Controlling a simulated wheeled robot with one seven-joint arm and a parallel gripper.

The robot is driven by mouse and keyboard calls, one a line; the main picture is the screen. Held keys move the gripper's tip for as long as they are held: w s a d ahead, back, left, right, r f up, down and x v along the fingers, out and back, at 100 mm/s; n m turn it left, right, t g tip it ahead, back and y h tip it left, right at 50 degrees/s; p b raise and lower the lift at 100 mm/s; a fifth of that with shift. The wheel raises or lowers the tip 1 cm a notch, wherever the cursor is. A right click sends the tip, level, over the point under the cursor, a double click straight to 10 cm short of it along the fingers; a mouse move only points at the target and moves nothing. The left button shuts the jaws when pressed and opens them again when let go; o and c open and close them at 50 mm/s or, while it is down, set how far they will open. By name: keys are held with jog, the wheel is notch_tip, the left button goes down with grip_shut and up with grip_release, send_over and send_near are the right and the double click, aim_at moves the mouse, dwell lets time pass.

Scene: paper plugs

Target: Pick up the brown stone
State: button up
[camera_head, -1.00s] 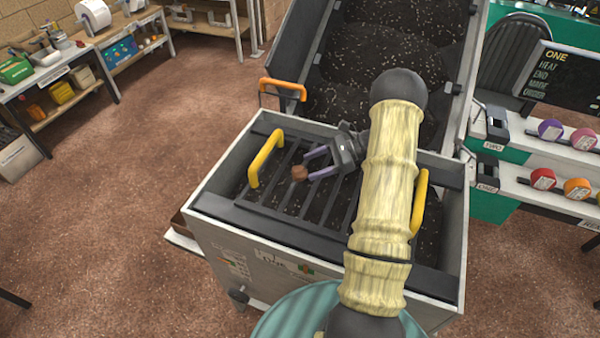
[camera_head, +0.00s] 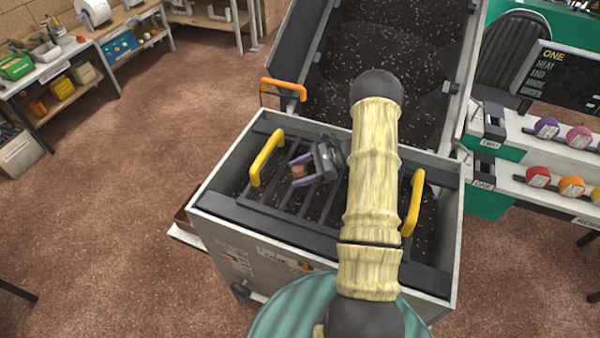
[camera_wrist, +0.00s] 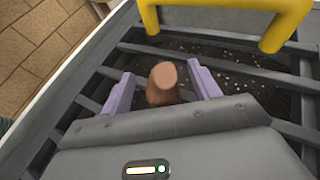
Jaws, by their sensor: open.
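The brown stone (camera_head: 298,171) sits at the dark bar grate (camera_head: 283,195) in the grey bin. My gripper (camera_head: 301,174) reaches over the grate from the right, with its purple fingers open around the stone. In the wrist view the stone (camera_wrist: 163,84) lies between the two open fingers (camera_wrist: 160,88), with a gap showing on both sides. I cannot tell how firmly the stone rests on the bars.
A yellow handle (camera_head: 266,158) stands just left of the stone, and another yellow handle (camera_head: 413,203) stands at the right. The bin's pale rim (camera_head: 205,183) surrounds the grate. A dark soil-filled chute (camera_head: 385,55) rises behind.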

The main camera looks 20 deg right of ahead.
aim_at(300, 169)
jog(key=c, duration=1.1)
notch_tip(300, 169, up, 10)
jog(key=b, duration=0.4)
